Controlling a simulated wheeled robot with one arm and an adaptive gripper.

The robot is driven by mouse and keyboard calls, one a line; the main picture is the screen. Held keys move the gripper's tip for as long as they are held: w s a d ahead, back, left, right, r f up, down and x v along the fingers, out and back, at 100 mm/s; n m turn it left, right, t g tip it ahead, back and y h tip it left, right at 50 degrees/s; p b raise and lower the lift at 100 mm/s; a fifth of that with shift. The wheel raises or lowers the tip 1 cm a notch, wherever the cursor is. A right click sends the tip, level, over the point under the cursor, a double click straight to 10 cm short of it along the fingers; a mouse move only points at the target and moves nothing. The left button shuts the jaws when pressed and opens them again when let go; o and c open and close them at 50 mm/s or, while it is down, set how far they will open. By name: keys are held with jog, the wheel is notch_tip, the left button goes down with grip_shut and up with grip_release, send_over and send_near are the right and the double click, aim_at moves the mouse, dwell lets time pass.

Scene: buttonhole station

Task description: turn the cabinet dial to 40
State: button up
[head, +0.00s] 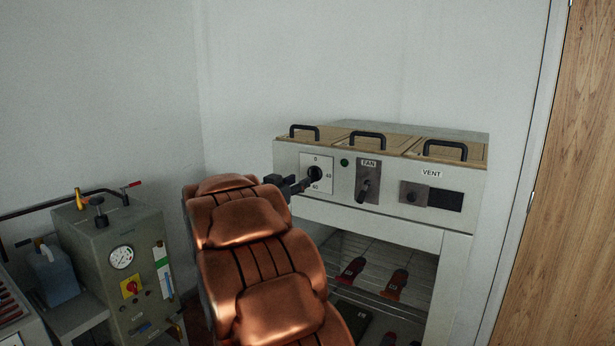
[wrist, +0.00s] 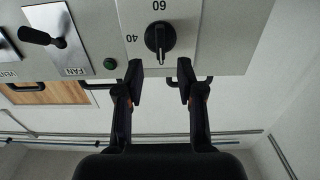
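The cabinet dial is a round black knob (head: 315,173) on a light plate at the left of the cabinet front, with 0 above, 40 at right and 60 below. The wrist view shows the dial (wrist: 160,38) upside down, with 60 above it and 40 at its left. Its white pointer mark is at the picture's bottom side, away from 60, toward the 0 side. My gripper (wrist: 161,80) is open and empty, its two fingers apart on either side of the dial's line. In the head view my gripper (head: 303,185) is close to the dial and partly covers it.
Right of the dial are a green button (head: 344,162), the FAN switch (head: 367,184) and the VENT knob (head: 412,193). Black handles (head: 445,149) stand on the cabinet top. Red-handled items (head: 395,284) lie on the shelf below. A grey machine (head: 122,262) stands at left.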

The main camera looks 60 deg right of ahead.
aim_at(310, 175)
jog(key=shift+w+d+p, duration=0.15)
jog(key=shift+d+p, duration=0.25)
jog(key=shift+d, duration=2.55)
grip_shut()
